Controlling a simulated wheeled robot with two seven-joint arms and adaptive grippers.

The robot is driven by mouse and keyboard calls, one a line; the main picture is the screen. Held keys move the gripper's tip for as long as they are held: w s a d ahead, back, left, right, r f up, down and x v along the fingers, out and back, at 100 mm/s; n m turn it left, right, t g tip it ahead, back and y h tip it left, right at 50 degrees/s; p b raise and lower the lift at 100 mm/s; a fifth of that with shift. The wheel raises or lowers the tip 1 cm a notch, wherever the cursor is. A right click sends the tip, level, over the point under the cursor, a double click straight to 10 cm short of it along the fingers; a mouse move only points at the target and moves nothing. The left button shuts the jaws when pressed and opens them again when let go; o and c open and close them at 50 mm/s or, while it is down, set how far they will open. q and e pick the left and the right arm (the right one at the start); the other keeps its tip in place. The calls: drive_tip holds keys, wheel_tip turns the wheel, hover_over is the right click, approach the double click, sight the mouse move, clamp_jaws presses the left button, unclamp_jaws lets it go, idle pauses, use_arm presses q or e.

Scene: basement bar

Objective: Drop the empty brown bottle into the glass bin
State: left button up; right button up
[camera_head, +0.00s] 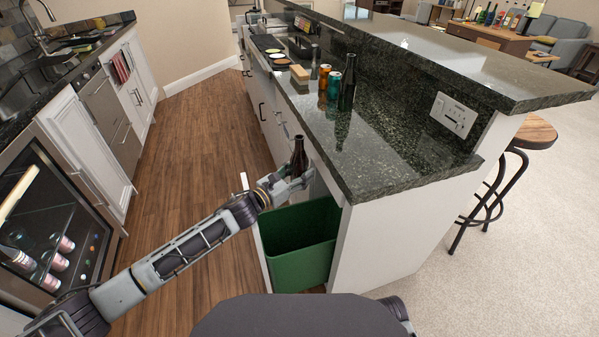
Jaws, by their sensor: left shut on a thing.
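The brown bottle (299,157) is upright in my left gripper (291,178), which is shut on its lower part. The gripper holds it above the green bin (300,262), near the bin's back edge. The bin sits in a pulled-out drawer at the end of the bar counter, and its inside looks empty from here. My left arm reaches in from the lower left. My right gripper does not show.
A bottle fridge (100,225) stands left. A stool (535,133) stands right. The wood floor (205,130) between the counters is clear.

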sight(296, 150)
use_arm(q)
drive_tip(key=shift+f, duration=0.2)
drive_tip(key=o, duration=1.2)
drive_tip(key=shift+o, duration=0.2)
drive_tip(key=shift+r, duration=0.15)
drive_tip(key=shift+r, duration=4.8)
